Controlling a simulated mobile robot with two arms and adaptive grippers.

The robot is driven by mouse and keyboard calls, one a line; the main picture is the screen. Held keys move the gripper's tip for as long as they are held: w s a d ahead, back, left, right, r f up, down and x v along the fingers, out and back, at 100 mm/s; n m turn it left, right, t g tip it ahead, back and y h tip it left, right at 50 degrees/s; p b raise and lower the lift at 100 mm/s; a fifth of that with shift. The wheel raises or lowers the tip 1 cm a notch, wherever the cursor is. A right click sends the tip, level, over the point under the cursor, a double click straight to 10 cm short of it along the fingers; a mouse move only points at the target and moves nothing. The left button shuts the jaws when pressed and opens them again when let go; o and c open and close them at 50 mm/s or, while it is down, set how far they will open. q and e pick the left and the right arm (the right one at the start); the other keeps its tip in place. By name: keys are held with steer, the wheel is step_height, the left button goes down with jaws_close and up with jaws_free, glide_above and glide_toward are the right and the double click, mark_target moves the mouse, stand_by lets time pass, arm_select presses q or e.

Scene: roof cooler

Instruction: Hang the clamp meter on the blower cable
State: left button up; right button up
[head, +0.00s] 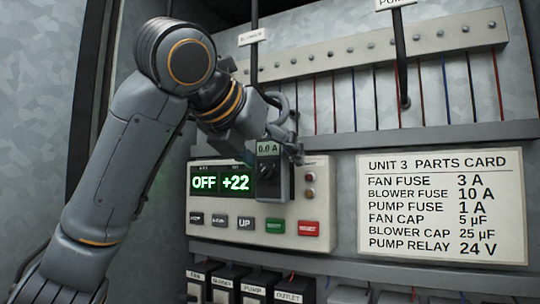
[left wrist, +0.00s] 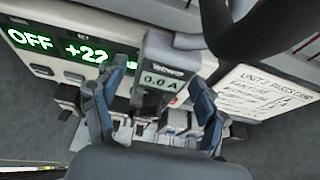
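The clamp meter (head: 271,180) is a grey handheld body with a dial and a display reading 0.0 A. It hangs upright in front of the control panel, held by my left gripper (head: 282,140). In the left wrist view the meter (left wrist: 162,82) sits between the two fingers of my left gripper (left wrist: 158,105). A grey curved jaw shows above the meter body in the head view. The dark blower cable (head: 254,62), with a white BLOWER tag (head: 252,37), runs down behind my gripper. Its lower part is hidden; I cannot tell whether the jaw touches it. My right gripper is out of view.
The control panel (head: 205,228) reads OFF +22 and has a row of buttons. A parts card (head: 442,205) is at the right. A pump cable (head: 401,70) hangs right of the blower cable. Thin wires run behind, and labelled boxes (head: 253,292) stand below.

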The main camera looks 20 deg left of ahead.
arm_select(q)
steer(key=v, duration=1.2)
